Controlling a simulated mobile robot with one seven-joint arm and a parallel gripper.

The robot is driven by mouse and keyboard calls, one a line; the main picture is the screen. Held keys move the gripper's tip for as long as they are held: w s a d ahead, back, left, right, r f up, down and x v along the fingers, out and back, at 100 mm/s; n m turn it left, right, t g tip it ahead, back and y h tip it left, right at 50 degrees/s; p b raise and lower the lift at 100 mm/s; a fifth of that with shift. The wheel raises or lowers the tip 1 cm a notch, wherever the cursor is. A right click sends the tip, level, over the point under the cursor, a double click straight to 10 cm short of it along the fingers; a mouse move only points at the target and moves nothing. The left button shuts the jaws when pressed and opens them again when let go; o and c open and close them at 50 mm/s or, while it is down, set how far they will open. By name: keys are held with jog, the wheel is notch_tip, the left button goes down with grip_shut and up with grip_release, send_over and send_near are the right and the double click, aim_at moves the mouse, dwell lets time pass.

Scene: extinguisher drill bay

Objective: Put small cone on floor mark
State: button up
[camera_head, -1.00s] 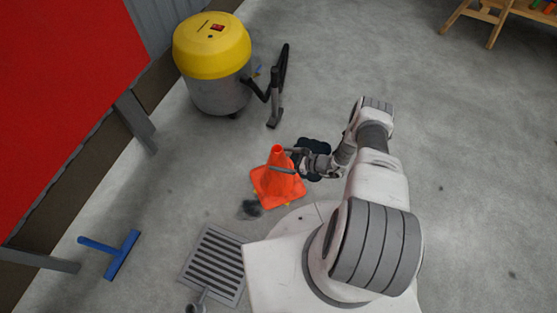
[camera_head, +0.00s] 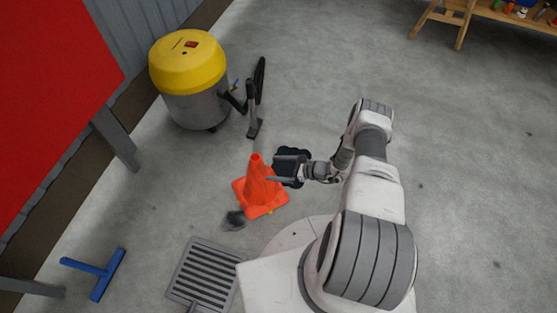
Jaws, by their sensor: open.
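The small orange cone (camera_head: 259,188) stands upright on the grey floor, on its square base. Small bits of yellow (camera_head: 270,212) show at the edge of its base; they may be part of a floor mark, but the cone covers most of that spot. My gripper (camera_head: 273,169) is open, with its fingers spread and pointing left toward the cone's upper part. It is just right of the cone and holds nothing. The near finger's tip overlaps the cone's edge in the picture; I cannot tell whether they touch.
A yellow and grey vacuum (camera_head: 190,80) with its hose and nozzle (camera_head: 256,100) stands at upper left. A floor grate (camera_head: 203,275) and blue squeegee (camera_head: 103,272) lie at lower left. Dark stains (camera_head: 235,220) mark the floor near the cone.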

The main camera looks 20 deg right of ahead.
jog(key=w+r+n+g, duration=0.2)
jog(key=r+n, duration=0.2)
jog(key=r, duration=0.5)
jog(key=w+a+r+n+g, duration=0.1)
jog(key=w+r+n+g, duration=0.15)
jog(key=r, duration=0.75)
jog(key=w+r+n+g, duration=0.1)
jog(key=r+n, duration=0.3)
jog(key=r, duration=0.5)
jog(key=s+a+r+n+g+h, duration=0.1)
jog(key=s+r+n+h, duration=0.15)
jog(key=r, duration=0.65)
jog(key=s+a+r+n+h, duration=0.2)
jog(key=s+r+n, duration=0.2)
jog(key=r, duration=0.5)
jog(key=s+d+r+n+t+h, duration=0.1)
jog(key=s+r+n+t+h, duration=0.1)
jog(key=s+r, duration=0.5)
jog(key=s+d+r+n+t+h, duration=0.1)
jog(key=s+r+n+h, duration=0.3)
jog(key=s+r, duration=0.4)
jog(key=s+n+t, duration=0.1)
jog(key=s, duration=0.5)
jog(key=shift+s+d+r+n+t+h, duration=0.3)
jog(key=shift+s+d+n+t+h, duration=0.05)
jog(key=shift+s+n, duration=0.05)
notch_tip(320, 180, up, 28)
jog(key=p, duration=2.8)
